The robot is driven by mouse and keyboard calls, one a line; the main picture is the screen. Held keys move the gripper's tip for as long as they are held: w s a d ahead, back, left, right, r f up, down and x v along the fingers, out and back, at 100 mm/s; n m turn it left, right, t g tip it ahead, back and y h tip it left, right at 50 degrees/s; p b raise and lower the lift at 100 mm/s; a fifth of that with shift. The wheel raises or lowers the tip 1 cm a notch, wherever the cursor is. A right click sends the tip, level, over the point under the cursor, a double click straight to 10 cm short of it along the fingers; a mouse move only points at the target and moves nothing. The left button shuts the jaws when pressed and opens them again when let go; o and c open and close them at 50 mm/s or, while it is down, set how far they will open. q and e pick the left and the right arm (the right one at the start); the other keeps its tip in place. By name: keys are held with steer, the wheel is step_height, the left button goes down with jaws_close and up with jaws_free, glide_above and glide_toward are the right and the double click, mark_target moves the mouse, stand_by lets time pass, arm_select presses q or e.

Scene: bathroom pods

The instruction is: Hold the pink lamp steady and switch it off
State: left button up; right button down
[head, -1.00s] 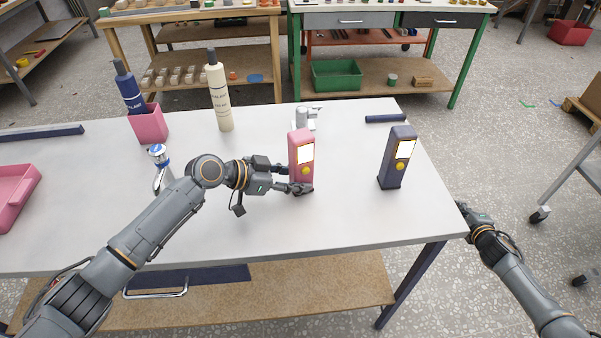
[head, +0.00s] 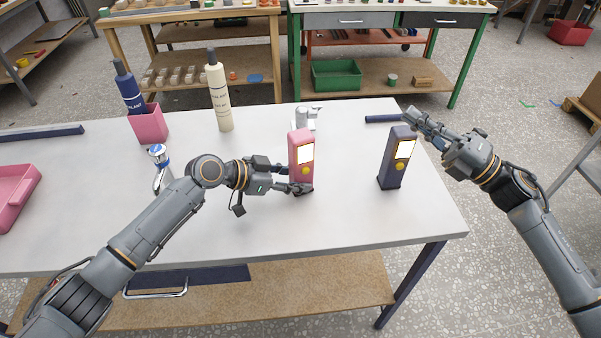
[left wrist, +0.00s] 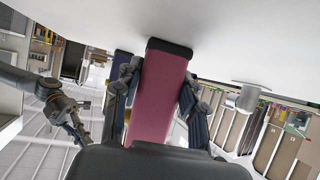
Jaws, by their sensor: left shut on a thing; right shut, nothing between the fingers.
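The pink lamp (head: 302,148) stands upright on the table in the head view, with a bright white panel and a yellow button on its front. My left gripper (head: 296,178) is shut on its lower part from the left. In the left wrist view the pink lamp (left wrist: 157,95) sits between the two fingers of my left gripper (left wrist: 158,85), its dark base toward the table. My right gripper (head: 413,120) is shut and empty, raised at the table's right end, near the top of the dark blue lamp (head: 394,168).
The dark blue lamp stands upright right of the pink one, also with a lit panel and yellow button. A grey faucet-like item (head: 303,118) is behind the pink lamp. A pink cup with a navy bottle (head: 149,124), cream bottle (head: 219,95) and pink tray (head: 14,190) are left.

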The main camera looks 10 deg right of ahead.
steer(key=s+a+f+n+g+h, duration=0.1)
steer(key=s+a+f+n, duration=0.1)
steer(key=a+f, duration=0.3)
steer(key=s+a+f+n+g+h, duration=0.1)
steer(key=s+a+f+n+g, duration=0.1)
steer(key=s+a+f+n, duration=0.1)
steer(key=s+a+f+n+g, duration=0.2)
steer(key=a+f+n, duration=0.2)
steer(key=a+f, duration=0.3)
steer(key=shift+s+a+f+h, duration=0.1)
steer(key=shift+s+a+h, duration=0.2)
steer(key=shift+h, duration=0.1)
glide_toward(295, 174)
steer(key=shift+s+x, duration=0.15)
steer(key=shift+x, duration=1)
steer(key=shift+s+x, duration=0.2)
steer(key=shift+x, duration=0.9)
steer(key=shift+w+a, duration=0.15)
steer(key=shift+a, duration=0.05)
steer(key=shift+w+a, duration=0.1)
steer(key=shift+w, duration=0.5)
steer(key=shift+s, duration=0.1)
arm_select(q)
steer(key=shift+s, duration=0.1)
arm_select(e)
steer(key=shift+s, duration=0.6)
